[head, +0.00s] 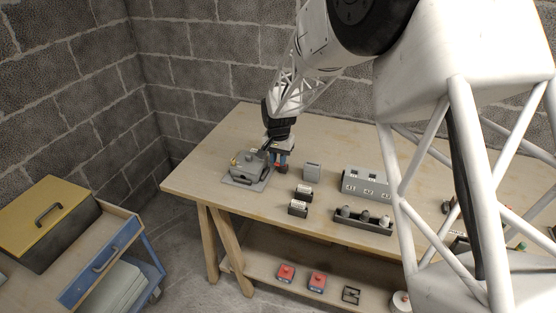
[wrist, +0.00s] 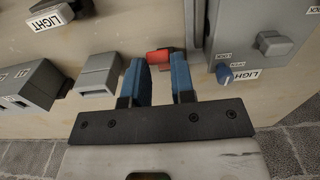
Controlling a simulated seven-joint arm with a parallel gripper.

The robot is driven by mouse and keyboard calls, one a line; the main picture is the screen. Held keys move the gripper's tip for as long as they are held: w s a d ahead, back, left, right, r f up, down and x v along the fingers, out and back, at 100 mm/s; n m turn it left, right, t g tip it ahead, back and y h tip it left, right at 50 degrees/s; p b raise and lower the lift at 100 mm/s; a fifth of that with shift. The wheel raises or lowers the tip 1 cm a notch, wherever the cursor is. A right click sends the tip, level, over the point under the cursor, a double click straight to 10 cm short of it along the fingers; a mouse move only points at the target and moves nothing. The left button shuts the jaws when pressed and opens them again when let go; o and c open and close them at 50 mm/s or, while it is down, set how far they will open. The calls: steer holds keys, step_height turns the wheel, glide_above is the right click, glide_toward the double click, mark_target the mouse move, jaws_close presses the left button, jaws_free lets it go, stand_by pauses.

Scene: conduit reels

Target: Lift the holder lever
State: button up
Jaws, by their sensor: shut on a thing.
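The grey holder (head: 248,165) sits on a flat plate near the left end of the wooden workbench. In the wrist view its grey panel (wrist: 233,45) stands at the right, with a blue knob and a grey block on it. My gripper (head: 283,168) is down beside the holder's right side. In the wrist view, my gripper's two blue fingers (wrist: 160,68) are shut on the red end of what looks like the holder lever (wrist: 159,57). The rest of the lever is mostly hidden, so I cannot tell its angle.
A small grey block (head: 312,172) and black labelled blocks (head: 298,207) stand right of my gripper. A grey numbered box (head: 366,184) and a dark rack (head: 362,220) are further right. Red items (head: 286,273) lie on the lower shelf. A yellow-lidded box (head: 45,213) stands at the left.

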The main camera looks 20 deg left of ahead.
steer(key=shift+w+r, duration=0.35)
steer(key=shift+w, duration=0.15)
steer(key=o, duration=0.5)
steer(key=shift+o, duration=0.2)
steer(key=shift+r, duration=0.15)
step_height(320, 180, up, 7)
stand_by(1.3)
stand_by(0.4)
